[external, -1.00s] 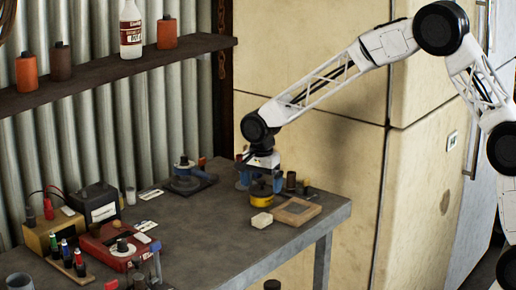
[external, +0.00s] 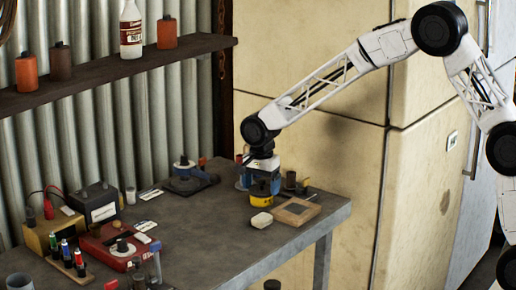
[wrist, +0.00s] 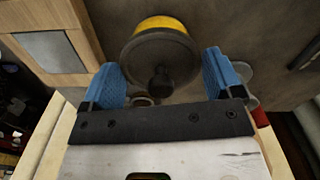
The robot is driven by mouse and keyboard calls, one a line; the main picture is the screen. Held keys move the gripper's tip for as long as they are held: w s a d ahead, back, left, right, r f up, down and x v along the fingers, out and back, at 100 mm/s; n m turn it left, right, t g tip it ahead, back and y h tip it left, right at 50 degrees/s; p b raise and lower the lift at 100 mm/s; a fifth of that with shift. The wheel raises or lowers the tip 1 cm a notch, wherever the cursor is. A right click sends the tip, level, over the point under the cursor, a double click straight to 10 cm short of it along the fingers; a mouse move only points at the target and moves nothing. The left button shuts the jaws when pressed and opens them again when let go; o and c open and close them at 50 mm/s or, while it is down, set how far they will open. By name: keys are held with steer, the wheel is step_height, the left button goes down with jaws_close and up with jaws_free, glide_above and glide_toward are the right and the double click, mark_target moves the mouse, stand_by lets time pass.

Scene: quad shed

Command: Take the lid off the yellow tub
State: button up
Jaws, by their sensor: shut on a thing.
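The yellow tub (external: 262,195) stands upright on the grey workbench, and its yellow side also shows at the top of the wrist view (wrist: 160,22). Its round dark lid (wrist: 150,48) has a dark knob in the middle and sits on the tub, with no gap visible. My gripper (external: 262,177) points down over the tub, with its blue fingers on either side of the lid. It is shut on the lid. The fingers hide most of the lid in the external view, and the exact contact is hard to see.
A blue device (external: 186,178) stands farther left. The bench middle is clear.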

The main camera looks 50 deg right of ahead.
mark_target(261, 181)
steer(key=shift+r, duration=0.8)
step_height(261, 181, up, 2)
steer(key=s, duration=0.5)
steer(key=s+d+r, duration=0.1)
steer(key=s, duration=0.4)
steer(key=s+d, duration=0.1)
steer(key=s, duration=0.5)
steer(key=shift+r, duration=0.2)
steer(key=shift+w, duration=0.1)
steer(key=w+a+f, duration=0.1)
steer(key=a, duration=0.1)
steer(key=w+a+f, duration=0.1)
steer(key=a, duration=0.2)
steer(key=a+f, duration=0.1)
steer(key=a, duration=0.2)
steer(key=shift+w+a+f, duration=0.1)
steer(key=shift+w+f, duration=0.15)
steer(key=shift+w, duration=0.15)
